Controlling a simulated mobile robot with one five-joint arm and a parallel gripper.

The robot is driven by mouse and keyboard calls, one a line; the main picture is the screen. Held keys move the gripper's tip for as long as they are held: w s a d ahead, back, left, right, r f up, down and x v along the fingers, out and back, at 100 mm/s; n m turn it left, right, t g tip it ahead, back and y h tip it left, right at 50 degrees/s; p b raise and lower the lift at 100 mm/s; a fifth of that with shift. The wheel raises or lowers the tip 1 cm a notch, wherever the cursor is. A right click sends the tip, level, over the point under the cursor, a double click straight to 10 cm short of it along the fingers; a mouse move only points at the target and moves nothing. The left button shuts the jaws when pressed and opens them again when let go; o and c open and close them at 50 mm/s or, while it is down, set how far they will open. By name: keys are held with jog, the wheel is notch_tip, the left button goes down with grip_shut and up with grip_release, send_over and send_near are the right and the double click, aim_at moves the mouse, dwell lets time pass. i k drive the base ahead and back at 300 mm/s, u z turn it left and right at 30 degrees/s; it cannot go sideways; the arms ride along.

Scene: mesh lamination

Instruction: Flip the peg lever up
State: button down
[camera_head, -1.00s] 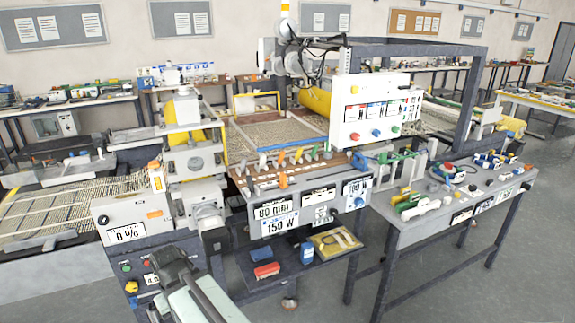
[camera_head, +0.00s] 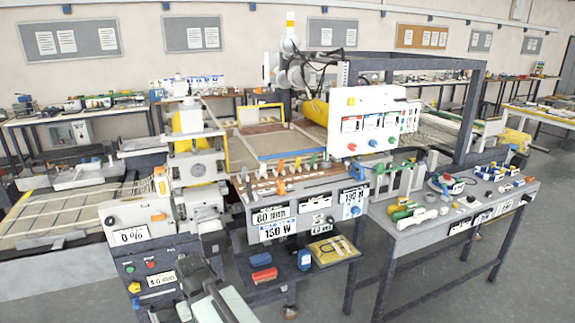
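A row of small coloured levers or pegs stands along the brown rail (camera_head: 262,187) at the front of the central machine. My arm's end with my gripper (camera_head: 190,272) shows at the bottom left, in front of the machine and well short of the rail. Its fingers are not clear, and I see nothing held.
A grey control box (camera_head: 130,228) stands on the left, close to my arm. A white panel with buttons (camera_head: 368,123) rises behind the rail's right end. A low shelf (camera_head: 330,263) holds red and blue blocks. A tool table (camera_head: 420,238) stands at right; grey floor is free in front.

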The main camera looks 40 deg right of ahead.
aim_at(279, 168)
jog(key=i, duration=0.85)
